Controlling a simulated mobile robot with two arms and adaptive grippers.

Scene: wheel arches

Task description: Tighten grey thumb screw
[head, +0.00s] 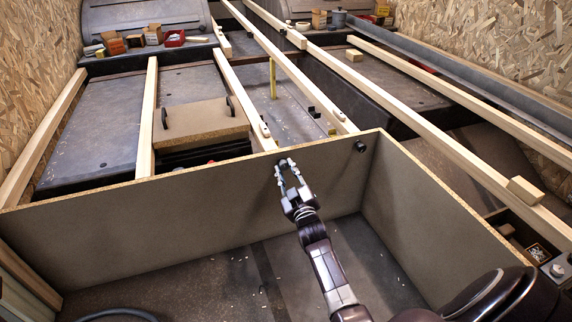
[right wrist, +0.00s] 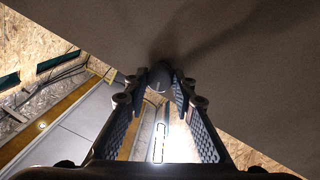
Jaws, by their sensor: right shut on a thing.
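The grey thumb screw (head: 282,162) is on the upright grey-brown panel (head: 150,213), just below its top edge. My right gripper (head: 288,171) reaches up to the panel with its fingers around the screw. In the right wrist view the screw's rounded head (right wrist: 160,75) sits between the two fingertips (right wrist: 160,88), close against the panel face. The fingers are shut on it, and hide part of its sides. A second dark knob (head: 360,146) is on the panel farther right. My left gripper is not in view.
Long wooden rails (head: 290,72) run away behind the panel. A board with two dark handles (head: 202,122) lies behind it at left. A small wood block (head: 525,190) rests on the right rail. The floor in front of the panel (head: 215,285) is mostly clear.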

